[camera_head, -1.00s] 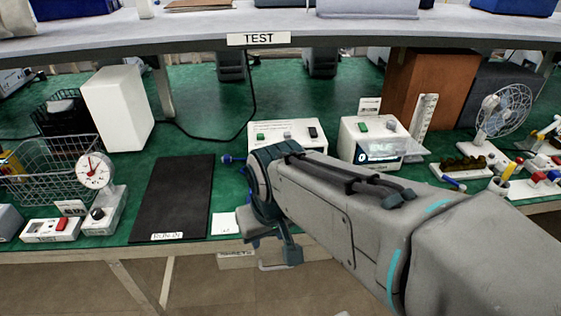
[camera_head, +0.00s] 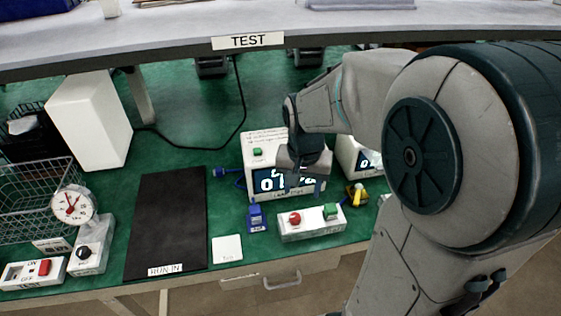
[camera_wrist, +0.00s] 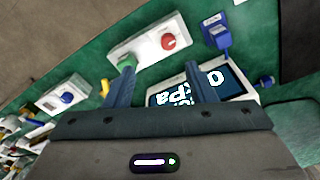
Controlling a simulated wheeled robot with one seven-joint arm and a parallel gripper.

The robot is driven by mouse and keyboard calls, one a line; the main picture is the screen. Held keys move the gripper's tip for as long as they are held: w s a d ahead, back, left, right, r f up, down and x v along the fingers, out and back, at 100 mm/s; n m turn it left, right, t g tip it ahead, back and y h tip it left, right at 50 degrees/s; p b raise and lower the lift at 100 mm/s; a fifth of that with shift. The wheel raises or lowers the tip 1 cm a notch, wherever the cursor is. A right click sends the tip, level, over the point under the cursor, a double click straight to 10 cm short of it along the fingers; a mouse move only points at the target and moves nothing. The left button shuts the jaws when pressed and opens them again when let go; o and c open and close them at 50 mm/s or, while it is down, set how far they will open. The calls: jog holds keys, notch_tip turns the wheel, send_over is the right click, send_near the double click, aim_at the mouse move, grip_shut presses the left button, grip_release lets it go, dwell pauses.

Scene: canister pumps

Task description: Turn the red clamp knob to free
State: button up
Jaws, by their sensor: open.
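The red clamp knob (camera_head: 295,218) sits on the left part of a low white box (camera_head: 312,228) near the bench's front edge. A green knob (camera_head: 330,211) is on the box's right part. In the wrist view the red knob (camera_wrist: 168,41) shows beyond the fingertips, and the green knob (camera_wrist: 127,62) is beside the left finger. My gripper (camera_head: 306,184) is open and empty, behind and above the box, in front of a display unit (camera_head: 254,145). The wrist view shows both fingers of my gripper (camera_wrist: 158,76) apart. Which way the red knob is turned is too small to tell.
A blue device (camera_head: 257,217) stands left of the box, and a yellow-and-black part (camera_head: 356,195) lies to its right. A black mat (camera_head: 168,220) and a white card (camera_head: 227,249) lie further left. The shelf marked TEST (camera_head: 130,42) overhangs the back.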

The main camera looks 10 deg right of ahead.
aim_at(295, 216)
jog(key=w+f, duration=0.1)
jog(key=f, duration=0.4)
jog(key=w+f+m+p, duration=0.1)
jog(key=f, duration=0.4)
jog(key=w+f+m, duration=0.1)
jog(key=f, duration=0.4)
jog(key=shift+w+f+g, duration=0.25)
jog(key=shift+w+g, duration=0.1)
jog(key=shift+g, duration=0.05)
jog(key=c, duration=1)
